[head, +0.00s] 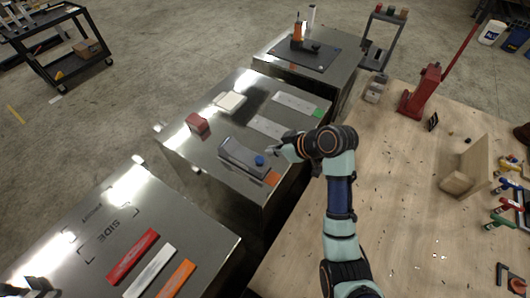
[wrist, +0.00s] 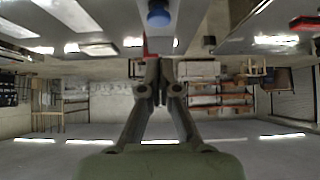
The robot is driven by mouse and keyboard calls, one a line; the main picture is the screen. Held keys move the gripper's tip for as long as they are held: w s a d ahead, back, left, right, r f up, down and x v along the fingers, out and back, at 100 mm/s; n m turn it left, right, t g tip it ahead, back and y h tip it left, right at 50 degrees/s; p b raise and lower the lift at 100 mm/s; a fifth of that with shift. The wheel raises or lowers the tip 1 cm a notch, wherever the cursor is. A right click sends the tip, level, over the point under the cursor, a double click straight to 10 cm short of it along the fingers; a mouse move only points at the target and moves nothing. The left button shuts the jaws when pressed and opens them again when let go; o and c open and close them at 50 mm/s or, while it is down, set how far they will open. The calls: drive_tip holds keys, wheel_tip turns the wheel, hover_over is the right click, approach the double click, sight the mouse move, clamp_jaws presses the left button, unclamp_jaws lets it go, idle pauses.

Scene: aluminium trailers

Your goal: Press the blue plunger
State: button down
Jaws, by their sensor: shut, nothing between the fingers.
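The blue plunger (head: 259,160) is a small round knob on the right end of a dark grey block (head: 236,155), which lies on the middle metal trailer top. My gripper (head: 274,150) is just to the right of the plunger in the head view, with a small gap seeming to lie between them. In the wrist view the plunger (wrist: 158,14) shows at the top centre, past the fingertips of my gripper (wrist: 158,62). The fingers are shut and empty. Whether a fingertip touches the plunger cannot be told.
A red block (head: 198,123), a cream block (head: 229,102), pale plates (head: 268,127) and an orange piece (head: 272,179) lie on the same trailer top. A wooden table (head: 400,190) with a red press (head: 425,92) stands right. Free metal surface lies left of the grey block.

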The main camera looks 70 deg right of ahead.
drive_tip(key=shift+v, duration=2.35)
drive_tip(key=shift+w, duration=0.15)
